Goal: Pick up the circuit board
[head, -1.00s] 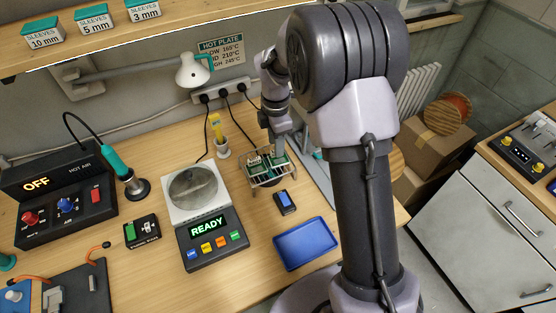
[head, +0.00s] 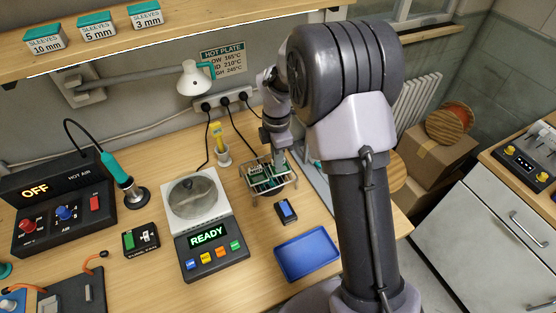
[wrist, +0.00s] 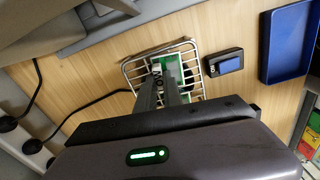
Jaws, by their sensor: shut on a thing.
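In the wrist view the board (wrist: 188,66) shows partly behind my fingers, over the wire rack (wrist: 133,66). My gripper (wrist: 172,88) reaches down onto the board with its fingers close together, shut on it. In the head view my gripper (head: 277,160) is at the board's right part. The fingers hide part of the board, and I cannot tell whether it is clear of the rack.
A yellow-handled tool stands in a cup (head: 222,154) behind. Bare bench lies between scale and tray.

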